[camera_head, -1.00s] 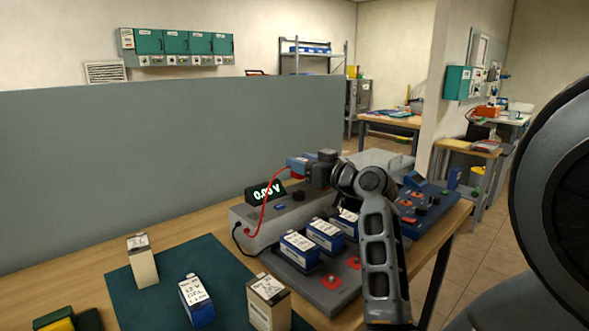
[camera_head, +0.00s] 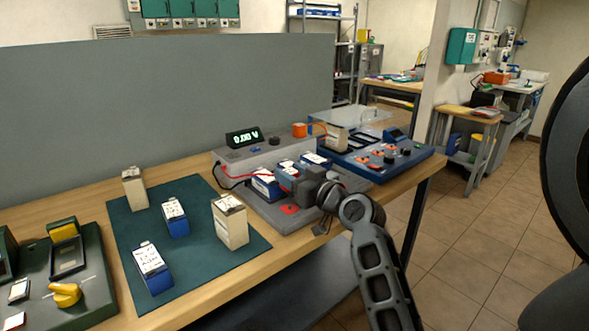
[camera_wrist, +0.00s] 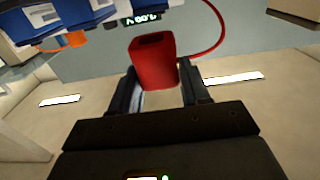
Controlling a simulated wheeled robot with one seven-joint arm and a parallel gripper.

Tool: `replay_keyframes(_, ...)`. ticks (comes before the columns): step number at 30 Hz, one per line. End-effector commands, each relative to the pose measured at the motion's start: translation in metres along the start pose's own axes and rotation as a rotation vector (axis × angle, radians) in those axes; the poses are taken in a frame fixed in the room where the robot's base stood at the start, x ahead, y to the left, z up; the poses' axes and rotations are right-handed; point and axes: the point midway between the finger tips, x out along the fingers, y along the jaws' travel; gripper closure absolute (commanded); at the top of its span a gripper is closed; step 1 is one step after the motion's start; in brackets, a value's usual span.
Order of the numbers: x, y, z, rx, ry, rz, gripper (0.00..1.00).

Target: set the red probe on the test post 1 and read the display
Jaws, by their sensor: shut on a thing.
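The red probe (camera_wrist: 155,62) is held between the two fingers of my gripper (camera_wrist: 158,80) in the wrist view, with a red cable curving off to the right. In the head view my gripper (camera_head: 300,187) is low over the near side of the grey test block, beside its blue batteries (camera_head: 265,187), and it hides part of them. The probe's tip is hidden, so I cannot tell whether it touches anything. A red pad (camera_head: 290,209) shows on the block's near edge. I cannot tell which post is number 1. The display (camera_head: 244,138) reads 0.00 V.
Loose batteries (camera_head: 175,217) stand on the green mat (camera_head: 205,258) at left. A green tray (camera_head: 90,285) with a yellow knob is at the front left.

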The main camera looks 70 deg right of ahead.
Motion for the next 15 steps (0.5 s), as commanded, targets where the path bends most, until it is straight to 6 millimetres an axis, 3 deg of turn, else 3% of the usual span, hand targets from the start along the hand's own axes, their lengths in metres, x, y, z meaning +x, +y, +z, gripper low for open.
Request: replay_keyframes(15,0.000,0.000,0.049,0.000,-0.001,0.000,0.85)
